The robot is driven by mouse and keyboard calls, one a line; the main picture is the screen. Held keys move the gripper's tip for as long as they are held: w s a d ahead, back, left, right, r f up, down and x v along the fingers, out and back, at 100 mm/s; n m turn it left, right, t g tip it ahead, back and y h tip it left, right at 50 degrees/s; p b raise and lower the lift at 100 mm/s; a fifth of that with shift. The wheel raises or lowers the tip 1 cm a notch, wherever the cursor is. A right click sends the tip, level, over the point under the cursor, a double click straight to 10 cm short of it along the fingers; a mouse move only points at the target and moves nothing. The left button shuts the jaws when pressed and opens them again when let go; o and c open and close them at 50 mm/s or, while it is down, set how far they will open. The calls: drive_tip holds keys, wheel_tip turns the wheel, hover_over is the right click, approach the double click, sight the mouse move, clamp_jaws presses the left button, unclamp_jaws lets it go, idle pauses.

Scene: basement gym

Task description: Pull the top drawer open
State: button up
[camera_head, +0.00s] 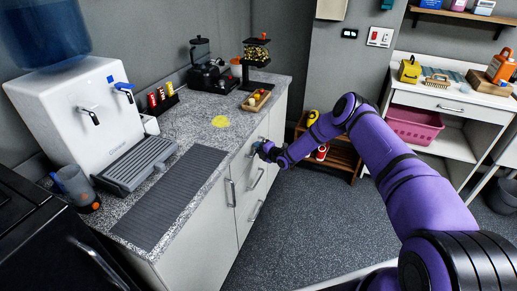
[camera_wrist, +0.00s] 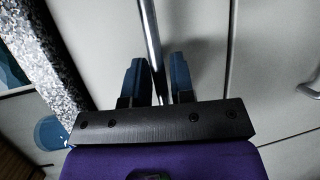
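The top drawer (camera_wrist: 100,25) is a pale front just under the counter edge. It looks shut. Its metal bar handle (camera_wrist: 151,40) runs between my gripper's fingers in the wrist view. My gripper (camera_wrist: 157,80) is open around the bar. The bar lies close to the left finger, with a visible gap to the right finger; contact is unclear. In the head view my gripper (camera_head: 259,148) is at the upper drawer front and hides most of that handle.
Lower drawers show a bar handle (camera_head: 256,179) below my gripper. The speckled counter (camera_head: 190,130) carries a water dispenser (camera_head: 75,110), a coffee machine (camera_head: 205,70) and a wooden tray (camera_head: 257,101). A low wooden shelf (camera_head: 340,156) stands beyond the cabinet. The floor (camera_head: 305,210) in front is clear.

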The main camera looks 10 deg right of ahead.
clamp_jaws()
drive_tip(key=s+d, duration=0.9)
drive_tip(key=d, duration=0.3)
drive_tip(key=s+d, duration=0.9)
drive_tip(key=d, duration=0.4)
drive_tip(key=shift+s+d, duration=0.25)
drive_tip(key=shift+s, duration=0.1)
drive_tip(key=shift+f, duration=0.1)
unclamp_jaws()
